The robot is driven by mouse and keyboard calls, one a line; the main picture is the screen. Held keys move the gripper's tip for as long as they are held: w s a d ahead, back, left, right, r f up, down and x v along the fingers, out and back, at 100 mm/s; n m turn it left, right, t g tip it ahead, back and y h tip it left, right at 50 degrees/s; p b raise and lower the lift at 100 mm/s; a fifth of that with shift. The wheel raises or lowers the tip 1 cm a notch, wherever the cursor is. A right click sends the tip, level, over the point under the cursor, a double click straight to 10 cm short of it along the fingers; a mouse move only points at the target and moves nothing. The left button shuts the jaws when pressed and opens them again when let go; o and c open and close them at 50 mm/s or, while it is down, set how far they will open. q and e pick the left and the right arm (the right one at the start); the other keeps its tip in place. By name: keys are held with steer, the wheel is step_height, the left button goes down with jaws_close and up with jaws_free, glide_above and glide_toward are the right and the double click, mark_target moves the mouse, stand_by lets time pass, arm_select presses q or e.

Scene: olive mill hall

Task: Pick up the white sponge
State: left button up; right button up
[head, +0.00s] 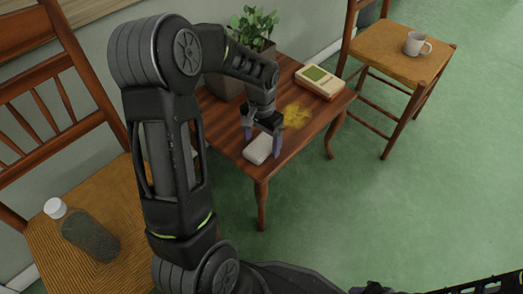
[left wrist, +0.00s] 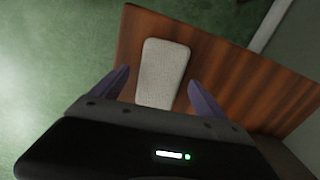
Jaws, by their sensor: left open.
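The white sponge (head: 259,149) lies flat on a small wooden table (head: 313,128), near its front corner. My left gripper (head: 262,147) is open and directly above the sponge, with one finger to each side. I cannot tell how far the fingertips are above the table. My right gripper does not show clearly; only a dark part of my body is at the lower right.
A chair on the left bears a bottle (head: 82,230). A chair at the upper right bears a white mug (head: 416,44). The green floor at right is clear.

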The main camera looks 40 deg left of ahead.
arm_select(q)
steer(key=shift+f, duration=0.7)
steer(key=shift+r, duration=0.1)
steer(key=shift+c, duration=0.4)
steer(key=c, duration=1.4)
